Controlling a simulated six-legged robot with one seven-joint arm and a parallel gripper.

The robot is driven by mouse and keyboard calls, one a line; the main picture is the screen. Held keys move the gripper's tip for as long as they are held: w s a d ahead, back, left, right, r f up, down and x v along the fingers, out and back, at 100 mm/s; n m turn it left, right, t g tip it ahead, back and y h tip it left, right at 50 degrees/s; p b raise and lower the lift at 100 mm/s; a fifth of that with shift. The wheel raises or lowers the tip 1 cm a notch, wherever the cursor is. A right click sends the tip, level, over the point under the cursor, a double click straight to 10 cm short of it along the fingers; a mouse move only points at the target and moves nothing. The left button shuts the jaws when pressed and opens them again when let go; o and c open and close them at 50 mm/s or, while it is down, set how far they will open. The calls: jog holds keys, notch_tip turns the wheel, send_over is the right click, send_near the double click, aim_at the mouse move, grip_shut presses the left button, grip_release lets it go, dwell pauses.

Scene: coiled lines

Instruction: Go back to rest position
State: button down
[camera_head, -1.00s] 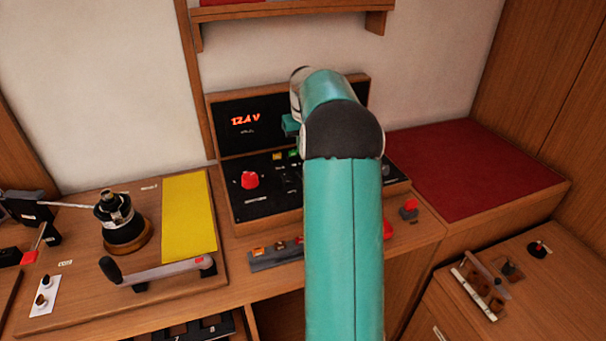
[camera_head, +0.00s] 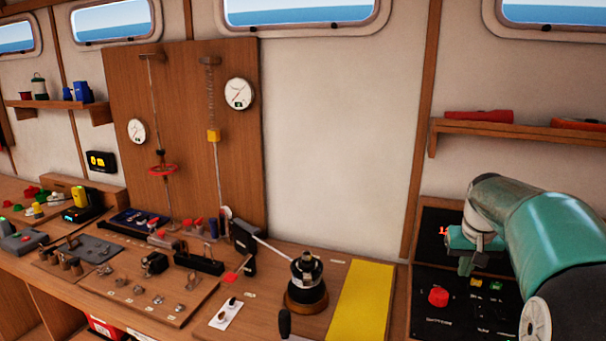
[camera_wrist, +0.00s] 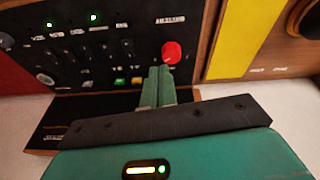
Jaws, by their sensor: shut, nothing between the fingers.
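My gripper (camera_head: 466,264) is at the right in the head view, at the end of my teal arm, in front of the black control panel (camera_head: 455,315). In the wrist view its two teal fingers (camera_wrist: 157,86) are together with nothing between them. They appear over the panel (camera_wrist: 85,50), close to its red knob (camera_wrist: 171,52) in the picture. I cannot tell whether they touch the panel. The red knob (camera_head: 438,297) also shows in the head view, below and left of the gripper.
A yellow sheet (camera_head: 362,302) lies left of the panel, beside a winch (camera_head: 306,280). Further left are a board of small fittings (camera_head: 150,285) and an upright board with gauges (camera_head: 185,100). A shelf (camera_head: 520,130) is on the wall above my arm.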

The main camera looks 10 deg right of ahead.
jog(key=s+a+r+n+t, duration=0.1)
jog(key=s+a+r, duration=0.1)
jog(key=s+a, duration=0.45)
jog(key=s+a+r+n+t, duration=0.1)
jog(key=s+a+r, duration=0.15)
jog(key=a, duration=0.75)
jog(key=s+a+f, duration=0.2)
jog(key=s+a, duration=0.3)
jog(key=s, duration=0.1)
jog(key=s+a+f+n+t+y, duration=0.1)
jog(key=s+a+f, duration=0.2)
jog(key=s+a, duration=0.2)
jog(key=s, duration=0.2)
jog(key=shift+s+a+f+n, duration=0.3)
jog(key=shift+a, duration=0.1)
jog(key=shift+a, duration=0.1)
